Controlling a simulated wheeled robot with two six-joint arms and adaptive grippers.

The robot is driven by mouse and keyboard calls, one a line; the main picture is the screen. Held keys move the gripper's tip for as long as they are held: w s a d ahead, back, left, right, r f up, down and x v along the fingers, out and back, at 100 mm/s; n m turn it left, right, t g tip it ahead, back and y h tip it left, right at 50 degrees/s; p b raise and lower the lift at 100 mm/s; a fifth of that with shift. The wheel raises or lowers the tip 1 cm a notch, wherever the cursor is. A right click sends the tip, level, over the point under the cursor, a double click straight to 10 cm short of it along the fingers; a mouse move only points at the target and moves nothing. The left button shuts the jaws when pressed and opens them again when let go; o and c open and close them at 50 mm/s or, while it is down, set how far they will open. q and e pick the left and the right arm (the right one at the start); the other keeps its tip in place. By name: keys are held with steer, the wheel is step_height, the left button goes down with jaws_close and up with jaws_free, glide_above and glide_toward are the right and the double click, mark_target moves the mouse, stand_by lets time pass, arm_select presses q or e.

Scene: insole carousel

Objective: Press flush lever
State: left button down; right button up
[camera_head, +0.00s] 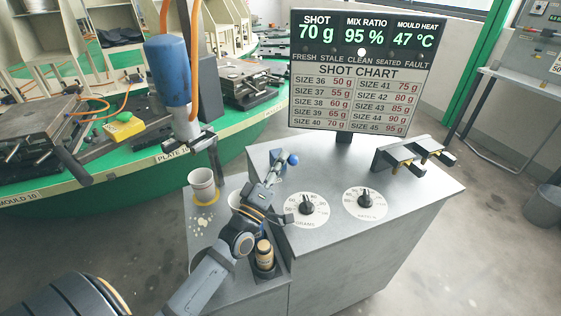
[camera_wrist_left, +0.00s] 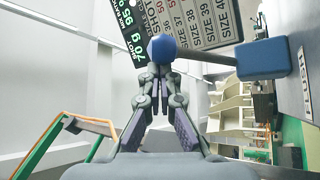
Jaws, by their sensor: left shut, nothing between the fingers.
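The lever I take for the flush lever has a blue ball knob (camera_head: 292,158) above the grey console, just past the tips of my left gripper (camera_head: 275,168). In the left wrist view the knob (camera_wrist_left: 162,47) lies right at the fingertips, with a grey bar running from it to a blue block (camera_wrist_left: 262,60) by the console top. My left gripper (camera_wrist_left: 160,75) is shut with nothing between its fingers. I cannot tell if the fingertips touch the knob. In the head view my gripper and wrist hide the lever's lower part. My right gripper is out of view.
Two dials (camera_head: 307,208) (camera_head: 365,202) sit right of my left gripper. A display board (camera_head: 360,70) stands behind. A blue mixing head (camera_head: 167,70) hangs over a white cup (camera_head: 202,184) at left. The console's right front is clear.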

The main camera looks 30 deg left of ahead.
arm_select(q)
steer(key=shift+f, duration=0.25)
steer(key=s, duration=1.3)
steer(key=shift+a, duration=0.35)
